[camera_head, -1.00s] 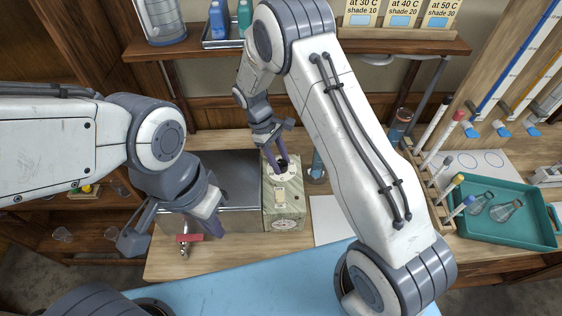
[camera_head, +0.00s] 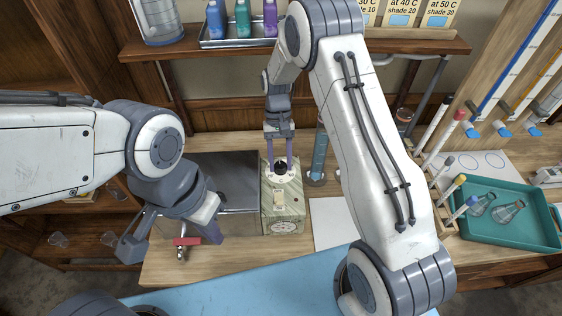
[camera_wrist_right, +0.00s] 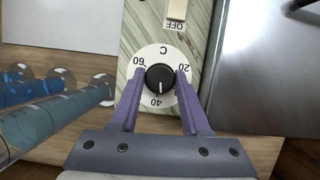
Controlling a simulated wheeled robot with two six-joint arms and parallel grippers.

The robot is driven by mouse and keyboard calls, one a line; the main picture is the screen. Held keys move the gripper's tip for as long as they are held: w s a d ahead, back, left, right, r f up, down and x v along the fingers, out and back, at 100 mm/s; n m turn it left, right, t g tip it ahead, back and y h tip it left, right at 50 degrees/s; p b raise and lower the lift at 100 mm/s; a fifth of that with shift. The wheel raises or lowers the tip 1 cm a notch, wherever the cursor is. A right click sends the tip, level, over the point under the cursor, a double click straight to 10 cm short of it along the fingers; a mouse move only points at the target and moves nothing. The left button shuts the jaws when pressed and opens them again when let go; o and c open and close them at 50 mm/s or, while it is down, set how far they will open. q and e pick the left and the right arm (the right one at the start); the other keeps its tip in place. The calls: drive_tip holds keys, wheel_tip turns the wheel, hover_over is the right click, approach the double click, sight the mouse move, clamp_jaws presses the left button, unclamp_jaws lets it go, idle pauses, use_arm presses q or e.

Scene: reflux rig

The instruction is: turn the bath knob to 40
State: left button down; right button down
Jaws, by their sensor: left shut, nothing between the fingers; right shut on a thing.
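The bath's green marbled control box (camera_head: 269,212) stands on the bench beside the grey metal bath (camera_head: 235,170). On its top is a black knob (camera_wrist_right: 159,77) on a white dial (camera_wrist_right: 160,53) marked 20, 40 and 60. The knob's white mark points down in the right wrist view, close to the 40. My right gripper (camera_head: 280,160) is shut on the knob, with one purple finger on each side; its fingers also show in the right wrist view (camera_wrist_right: 159,80). My left gripper (camera_head: 212,230) is shut and empty in front of the bath.
An off switch (camera_wrist_right: 177,9) sits beside the dial. A blue glass column (camera_head: 318,155) stands close to the right of the box. A red-handled clamp (camera_head: 187,241) lies near my left gripper. A teal tray (camera_head: 520,237) with flasks is at the right.

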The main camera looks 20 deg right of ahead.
sight(283, 164)
drive_tip(key=shift+m+y, duration=0.4)
drive_tip(key=shift+m, duration=0.6)
drive_tip(key=shift+c, duration=1.8)
unclamp_jaws()
drive_tip(key=r+b, duration=0.2)
drive_tip(key=r, duration=0.2)
drive_tip(key=shift+s+d+r+b, duration=0.15)
drive_tip(key=shift+s+d+b, duration=0.05)
drive_tip(key=shift+d+b, duration=0.2)
drive_tip(key=s+d+r+b, duration=0.3)
drive_tip(key=s+d+r, duration=0.3)
drive_tip(key=s+d, duration=0.1)
drive_tip(key=shift+s+d+r, duration=0.25)
drive_tip(key=shift+d+r, duration=0.15)
drive_tip(key=shift+d, duration=0.1)
